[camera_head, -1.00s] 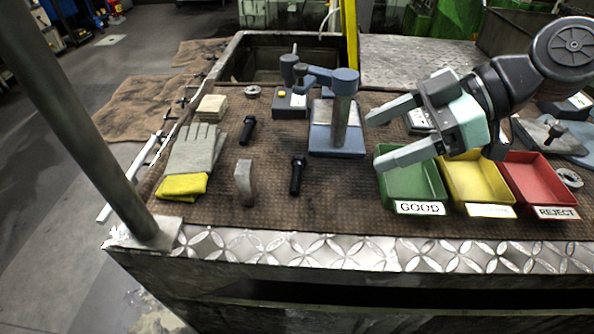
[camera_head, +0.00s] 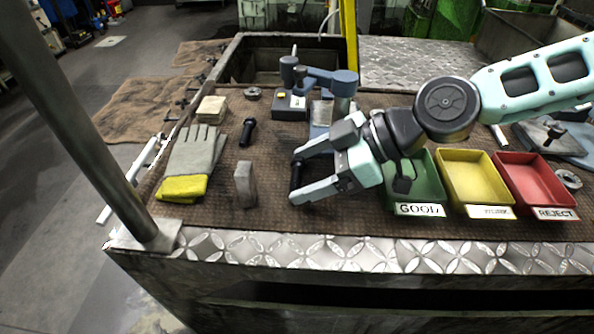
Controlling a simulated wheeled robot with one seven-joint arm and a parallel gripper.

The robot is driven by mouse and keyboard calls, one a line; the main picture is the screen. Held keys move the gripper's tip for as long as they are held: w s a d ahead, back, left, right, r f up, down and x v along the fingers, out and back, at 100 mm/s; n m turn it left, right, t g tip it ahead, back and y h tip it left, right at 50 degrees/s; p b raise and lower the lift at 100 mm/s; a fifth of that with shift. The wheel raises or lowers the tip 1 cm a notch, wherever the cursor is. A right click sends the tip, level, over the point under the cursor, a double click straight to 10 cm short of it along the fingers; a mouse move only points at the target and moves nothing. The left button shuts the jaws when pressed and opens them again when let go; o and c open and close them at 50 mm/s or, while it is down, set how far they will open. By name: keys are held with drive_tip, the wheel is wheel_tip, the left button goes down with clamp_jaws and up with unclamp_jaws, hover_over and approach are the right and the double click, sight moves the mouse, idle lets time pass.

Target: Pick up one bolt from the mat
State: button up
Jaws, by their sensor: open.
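Two black bolts are on the brown mat (camera_head: 225,215). One bolt (camera_head: 247,132) lies clear near the gloves. The other bolt (camera_head: 296,175) is at the open end of my gripper (camera_head: 293,178), partly hidden by it. My gripper is open, with its fingers pointing left. The bolt's dark body shows between the two fingertips. I cannot tell whether the fingers touch it.
A grey block (camera_head: 244,184) stands left of my gripper, and gloves (camera_head: 192,160) lie farther left. Green (camera_head: 428,187), yellow (camera_head: 470,180) and red (camera_head: 530,180) trays are on the right. A blue-grey stand (camera_head: 343,84) is behind my gripper. Mat in front is clear.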

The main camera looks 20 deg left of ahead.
drive_tip(key=c, duration=0.8)
drive_tip(key=shift+a, duration=0.1)
drive_tip(key=shift+r, duration=0.1)
